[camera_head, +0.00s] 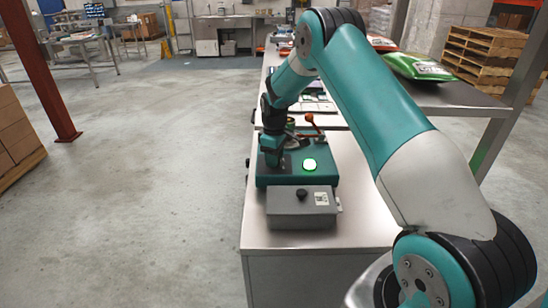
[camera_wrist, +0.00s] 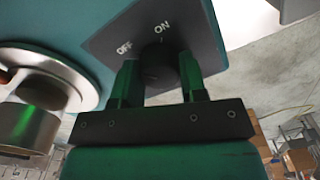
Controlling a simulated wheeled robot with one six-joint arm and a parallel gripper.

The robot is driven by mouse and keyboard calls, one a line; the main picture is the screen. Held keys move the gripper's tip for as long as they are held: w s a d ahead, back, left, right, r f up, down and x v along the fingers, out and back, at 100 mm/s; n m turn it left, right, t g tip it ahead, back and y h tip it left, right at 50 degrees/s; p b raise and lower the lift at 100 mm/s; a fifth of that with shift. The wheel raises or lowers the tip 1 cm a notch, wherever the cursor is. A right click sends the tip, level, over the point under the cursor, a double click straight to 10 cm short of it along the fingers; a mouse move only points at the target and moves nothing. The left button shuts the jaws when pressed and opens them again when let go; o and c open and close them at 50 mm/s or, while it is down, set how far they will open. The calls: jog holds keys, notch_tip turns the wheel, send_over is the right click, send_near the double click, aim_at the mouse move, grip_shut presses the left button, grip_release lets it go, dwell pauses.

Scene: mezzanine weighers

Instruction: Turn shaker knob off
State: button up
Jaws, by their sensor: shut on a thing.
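In the wrist view the black knob (camera_wrist: 158,58) sits on a dark plate (camera_wrist: 195,45) printed OFF on the left and ON on the right. A small pale mark above the knob lies near the ON word. My gripper (camera_wrist: 161,78) has its two green fingers on either side of the knob, shut on it.
A grey control box (camera_head: 302,207) with a black button stands in front of the shaker. In the wrist view a round metal part (camera_wrist: 40,90) is close on the left. Open floor (camera_head: 150,190) lies left of the bench.

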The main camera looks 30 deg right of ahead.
jog(key=shift+w+r, duration=0.1)
jog(key=shift+r, duration=0.05)
jog(key=o, duration=0.9)
jog(key=shift+o, duration=0.2)
notch_tip(320, 180, up, 17)
jog(key=b, duration=0.2)
jog(key=shift+r+b, duration=0.15)
jog(key=shift+b, duration=0.25)
